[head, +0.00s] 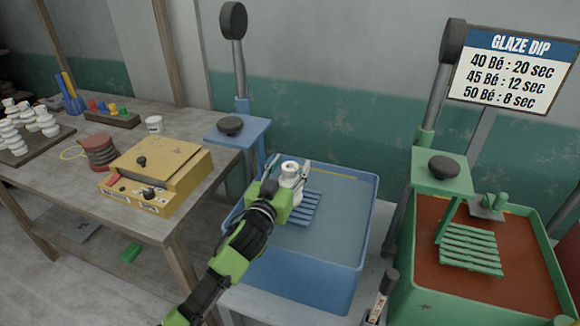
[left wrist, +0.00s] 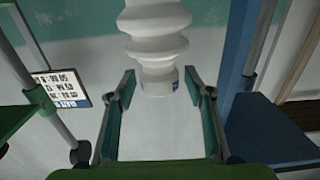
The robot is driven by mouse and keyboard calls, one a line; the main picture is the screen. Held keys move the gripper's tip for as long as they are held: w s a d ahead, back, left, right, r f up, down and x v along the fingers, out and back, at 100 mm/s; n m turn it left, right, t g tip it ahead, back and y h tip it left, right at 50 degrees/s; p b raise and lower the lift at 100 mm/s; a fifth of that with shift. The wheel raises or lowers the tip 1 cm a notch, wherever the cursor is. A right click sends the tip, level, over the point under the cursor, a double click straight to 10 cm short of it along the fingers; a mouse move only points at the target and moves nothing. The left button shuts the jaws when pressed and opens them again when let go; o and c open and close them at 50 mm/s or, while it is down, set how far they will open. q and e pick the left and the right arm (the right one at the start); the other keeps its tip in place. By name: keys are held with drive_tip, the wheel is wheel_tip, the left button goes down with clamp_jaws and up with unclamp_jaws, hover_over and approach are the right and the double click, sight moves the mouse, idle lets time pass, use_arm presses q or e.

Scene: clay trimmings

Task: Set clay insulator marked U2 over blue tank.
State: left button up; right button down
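A white ribbed clay insulator (head: 291,174) is upright over the blue tank (head: 318,271), at the slatted blue rack (head: 303,211). Its base is partly hidden by my gripper, so its contact with the rack is hard to see. My left gripper (head: 287,178) is around its top with one finger on each side. In the left wrist view, which is upside down, the insulator (left wrist: 156,38) is between the open fingers (left wrist: 161,88), with a gap on both sides. A small dark mark shows on its end, too small to read. My right gripper is out of view.
A blue plate with a black knob (head: 230,126) stands behind the tank. A green tank (head: 404,296) with reddish glaze and a green rack (head: 470,249) is at the right. The workbench (head: 58,185) at the left holds a yellow device (head: 160,168) and several white insulators (head: 28,122).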

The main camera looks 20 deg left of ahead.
use_arm(q)
drive_tip(key=shift+r, duration=0.15)
drive_tip(key=s+b, duration=0.2)
drive_tip(key=s, duration=1)
drive_tip(key=shift+a, duration=0.2)
